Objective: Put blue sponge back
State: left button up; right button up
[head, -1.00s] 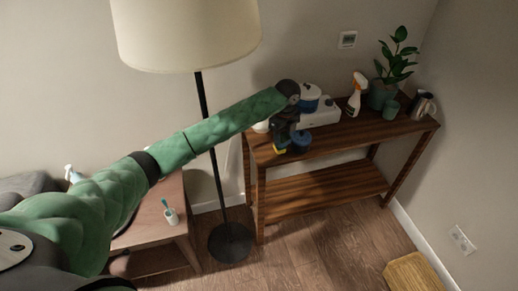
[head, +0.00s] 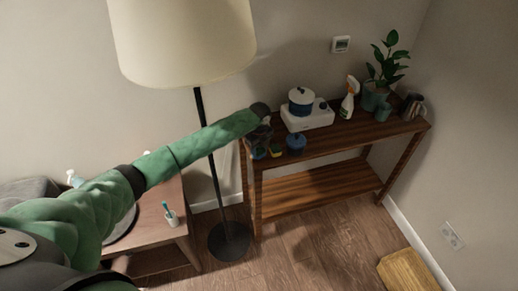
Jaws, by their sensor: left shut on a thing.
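My left arm reaches across to the left end of the wooden shelf table (head: 335,143). My left gripper (head: 260,145) is at that end, pointing down, shut on a small dark blue thing that looks like the blue sponge (head: 259,153). The gripper covers part of it, and I cannot tell whether it touches the tabletop. A small yellow and dark sponge-like piece (head: 276,152) is just right of the gripper. A round blue pot or cup (head: 296,143) stands further right. My right gripper is not in view.
A spray bottle (head: 349,98), a potted plant (head: 375,98) and metal jug (head: 412,106) are further right. A floor lamp (head: 206,125) stands close by my arm. The front middle of the tabletop is clear.

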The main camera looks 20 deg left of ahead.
pick_arm(q)
jog(key=shift+f, duration=0.25)
jog(key=o, duration=0.9)
jog(key=shift+f, duration=0.1)
jog(key=shift+o, duration=0.3)
